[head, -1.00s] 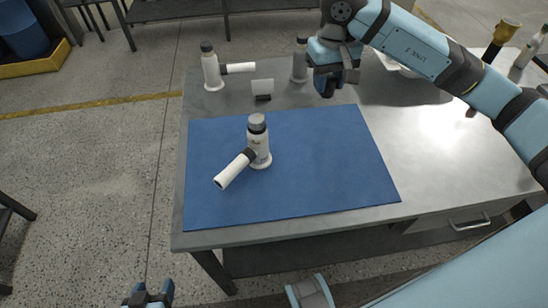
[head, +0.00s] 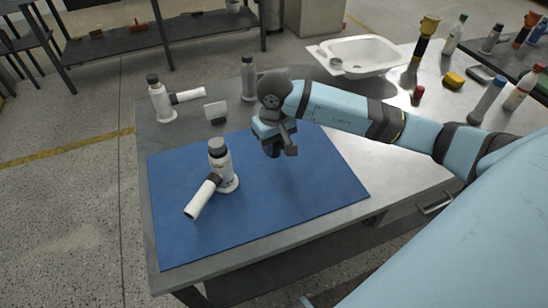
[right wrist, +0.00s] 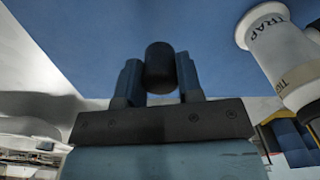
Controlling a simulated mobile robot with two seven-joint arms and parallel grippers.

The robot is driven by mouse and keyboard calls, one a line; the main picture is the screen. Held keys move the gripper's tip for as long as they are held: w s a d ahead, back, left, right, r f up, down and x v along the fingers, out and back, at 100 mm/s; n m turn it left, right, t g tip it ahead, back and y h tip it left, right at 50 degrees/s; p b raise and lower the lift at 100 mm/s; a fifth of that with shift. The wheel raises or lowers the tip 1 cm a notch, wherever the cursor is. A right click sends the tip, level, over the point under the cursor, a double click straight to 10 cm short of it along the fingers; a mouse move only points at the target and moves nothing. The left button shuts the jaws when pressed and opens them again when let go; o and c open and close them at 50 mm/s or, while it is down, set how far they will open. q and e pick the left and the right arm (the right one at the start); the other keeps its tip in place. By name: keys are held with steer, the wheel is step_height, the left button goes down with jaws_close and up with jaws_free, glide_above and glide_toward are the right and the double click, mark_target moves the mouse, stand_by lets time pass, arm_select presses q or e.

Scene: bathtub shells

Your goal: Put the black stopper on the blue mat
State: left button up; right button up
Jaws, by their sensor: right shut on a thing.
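The blue mat (head: 300,190) lies flat on the front left of the metal table; it also fills the upper part of the right wrist view (right wrist: 90,45). My right gripper (head: 274,148) is above the back right part of the mat. In the right wrist view the gripper (right wrist: 159,80) is shut on the black stopper (right wrist: 161,66), a short dark cylinder between its two fingers. The mat is behind it, and I cannot tell the exact gap. In the head view the stopper is hidden by the gripper or too dark to make out. My left gripper is not in view.
A white trap with a side pipe (head: 219,165) stands on the mat, left of my right gripper. A white basin (head: 370,50) is farther back. The mat's right half is clear.

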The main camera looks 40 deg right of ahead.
mark_target(275, 168)
steer(key=shift+f, duration=2.7)
steer(key=shift+f+b, duration=0.2)
steer(key=shift+b, duration=0.1)
steer(key=o, duration=0.9)
step_height(275, 168, up, 12)
steer(key=shift+r, duration=0.2)
